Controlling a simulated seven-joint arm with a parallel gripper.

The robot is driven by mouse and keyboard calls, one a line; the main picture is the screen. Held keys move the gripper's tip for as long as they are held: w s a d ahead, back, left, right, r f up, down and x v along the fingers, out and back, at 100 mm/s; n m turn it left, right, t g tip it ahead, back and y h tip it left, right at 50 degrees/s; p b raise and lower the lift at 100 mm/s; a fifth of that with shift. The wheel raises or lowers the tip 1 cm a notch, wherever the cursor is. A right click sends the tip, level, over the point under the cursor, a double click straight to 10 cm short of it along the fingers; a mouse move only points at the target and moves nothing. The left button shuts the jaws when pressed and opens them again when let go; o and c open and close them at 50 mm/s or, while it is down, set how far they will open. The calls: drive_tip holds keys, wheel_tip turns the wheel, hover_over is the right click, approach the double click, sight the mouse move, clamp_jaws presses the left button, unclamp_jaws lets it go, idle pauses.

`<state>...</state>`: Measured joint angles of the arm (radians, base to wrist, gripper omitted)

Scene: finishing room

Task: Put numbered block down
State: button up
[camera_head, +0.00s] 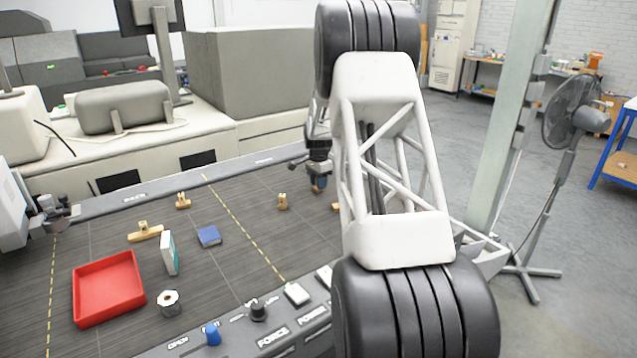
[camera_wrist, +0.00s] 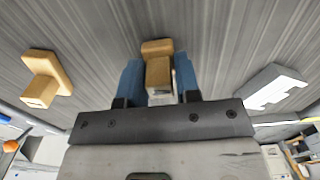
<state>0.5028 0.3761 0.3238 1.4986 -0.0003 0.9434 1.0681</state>
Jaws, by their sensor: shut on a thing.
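My gripper (camera_wrist: 158,85) is shut, with its blue fingers on either side of a small tan block (camera_wrist: 159,88). The block has a paler near face, and I can read no number on it. Another tan wooden part (camera_wrist: 157,46) shows just beyond it; I cannot tell whether the two are joined. In the head view my gripper (camera_head: 319,184) is over the far part of the dark worktop (camera_head: 130,205), left of my arm. The block is too small there to make out clearly, and I cannot tell whether it touches the surface.
Wooden pieces (camera_head: 283,201) (camera_head: 183,201) (camera_head: 145,232) stand on the worktop. A red tray (camera_head: 108,290), a white-and-teal upright box (camera_head: 169,253), a blue block (camera_head: 208,236) and a metallic roll (camera_head: 169,303) are at left. Knobs (camera_head: 258,311) line the front edge. The middle is mostly clear.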

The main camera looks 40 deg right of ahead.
drive_tip(key=shift+f, duration=0.1)
drive_tip(key=o, duration=1)
drive_tip(key=shift+o, duration=0.2)
wheel_tip(320, 180, up, 12)
idle(0.4)
idle(0.5)
